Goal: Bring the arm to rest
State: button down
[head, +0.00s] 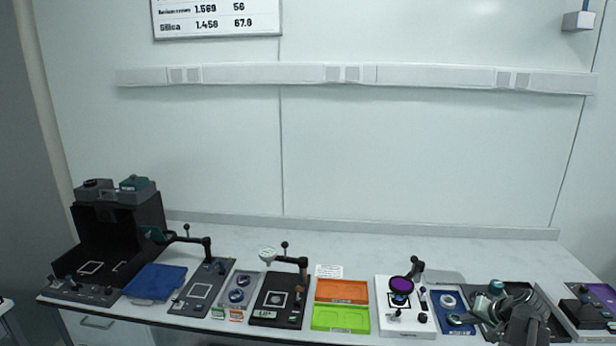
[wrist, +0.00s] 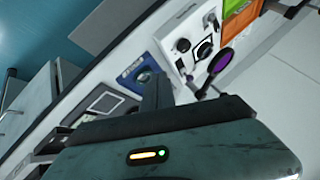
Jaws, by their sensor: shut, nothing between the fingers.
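My arm shows at the lower right of the head view, above the right part of the bench. My gripper (wrist: 156,78) shows in the wrist view as dark fingers close together, with nothing held between them. Its grey-green housing with a small lit indicator fills the bottom of that view. The fingers appear over the bench edge near a blue tray (wrist: 140,76). In the head view the arm covers part of the dark station behind it, and the fingertips are hard to make out.
A tall black station (head: 120,225) stands at left. The back strip of bench is clear.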

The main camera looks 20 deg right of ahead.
jog(key=w+a+f+n+g+y, duration=0.15)
jog(key=w+a, duration=0.35)
jog(key=a, duration=0.6)
jog(key=w+a+n+y, duration=0.1)
jog(key=w+a+n, duration=0.25)
jog(key=a, duration=0.65)
jog(key=w+a+n+g+y, duration=0.1)
jog(key=w+a, duration=0.4)
jog(key=a, duration=0.6)
jog(key=s+a+f+n+g, duration=0.1)
jog(key=s+a+n, duration=0.1)
jog(key=a, duration=0.6)
jog(key=s+a+f+n+g, duration=0.1)
jog(key=a+f+g, duration=0.1)
jog(key=a, duration=0.6)
jog(key=s+f+g+h, duration=0.1)
jog(key=s+g+h, duration=0.1)
jog(key=s, duration=0.6)
jog(key=shift+a+h, duration=0.25)
jog(key=shift+h, duration=0.6)
